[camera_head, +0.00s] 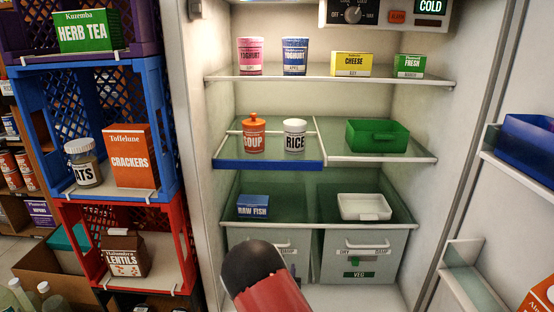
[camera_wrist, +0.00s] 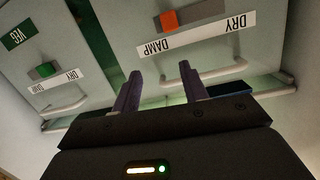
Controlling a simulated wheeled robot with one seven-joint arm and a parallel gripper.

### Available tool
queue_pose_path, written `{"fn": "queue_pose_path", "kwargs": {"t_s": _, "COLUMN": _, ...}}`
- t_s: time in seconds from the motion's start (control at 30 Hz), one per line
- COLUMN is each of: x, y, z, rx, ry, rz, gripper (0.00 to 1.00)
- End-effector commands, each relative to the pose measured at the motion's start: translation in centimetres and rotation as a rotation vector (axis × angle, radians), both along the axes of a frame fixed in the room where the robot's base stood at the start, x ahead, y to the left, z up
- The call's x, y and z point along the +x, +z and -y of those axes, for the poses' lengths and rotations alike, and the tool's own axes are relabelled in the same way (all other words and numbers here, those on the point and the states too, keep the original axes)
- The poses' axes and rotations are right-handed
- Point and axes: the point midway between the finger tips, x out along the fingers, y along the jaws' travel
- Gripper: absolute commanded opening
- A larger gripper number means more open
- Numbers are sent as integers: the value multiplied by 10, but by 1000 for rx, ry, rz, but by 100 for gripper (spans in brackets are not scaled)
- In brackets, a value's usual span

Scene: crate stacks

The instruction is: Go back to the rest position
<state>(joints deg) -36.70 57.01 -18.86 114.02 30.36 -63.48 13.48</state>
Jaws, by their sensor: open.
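My gripper (camera_wrist: 162,92) shows in the wrist view with its two dark fingers apart and nothing held between them. It points at the fronts of the fridge's lower drawers, which appear upside down there. The drawer with an orange slider (camera_wrist: 169,20) is straight ahead, and its pale handle (camera_wrist: 215,72) lies close by the right finger. I cannot tell whether they touch. In the head view my red and black arm reaches up from the bottom, in front of the left drawer (camera_head: 303,262); the fingers are hidden there.
The open fridge has a shelf (camera_head: 375,158) with a green tray (camera_head: 377,135). The VEG drawer (camera_head: 360,258) is at lower right. Crates, blue (camera_head: 40,68) and red (camera_head: 184,245), stand stacked at left. The fridge door shelf (camera_head: 530,172) is at right.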

Motion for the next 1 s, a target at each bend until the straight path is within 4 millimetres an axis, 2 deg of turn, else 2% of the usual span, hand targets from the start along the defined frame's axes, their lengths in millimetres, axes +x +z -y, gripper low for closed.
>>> {"fn": "queue_pose_path", "kwargs": {"t_s": 0.03, "x": 3, "y": 29, "z": 7, "rx": 42, "ry": -18, "rz": -39, "gripper": 44}}
{"fn": "queue_pose_path", "kwargs": {"t_s": 0.23, "x": -10, "y": 103, "z": 27, "rx": 153, "ry": -20, "rz": -231, "gripper": 44}}
{"fn": "queue_pose_path", "kwargs": {"t_s": 0.37, "x": -33, "y": 152, "z": 39, "rx": 202, "ry": 8, "rz": -341, "gripper": 44}}
{"fn": "queue_pose_path", "kwargs": {"t_s": 0.47, "x": -59, "y": 189, "z": 49, "rx": 222, "ry": 39, "rz": -418, "gripper": 44}}
{"fn": "queue_pose_path", "kwargs": {"t_s": 0.6, "x": -105, "y": 238, "z": 62, "rx": 227, "ry": 90, "rz": -516, "gripper": 44}}
{"fn": "queue_pose_path", "kwargs": {"t_s": 0.73, "x": -156, "y": 276, "z": 76, "rx": 205, "ry": 134, "rz": -599, "gripper": 44}}
{"fn": "queue_pose_path", "kwargs": {"t_s": 0.9, "x": -235, "y": 313, "z": 96, "rx": 141, "ry": 170, "rz": -705, "gripper": 44}}
{"fn": "queue_pose_path", "kwargs": {"t_s": 1.0, "x": -283, "y": 327, "z": 108, "rx": 90, "ry": 176, "rz": -766, "gripper": 44}}
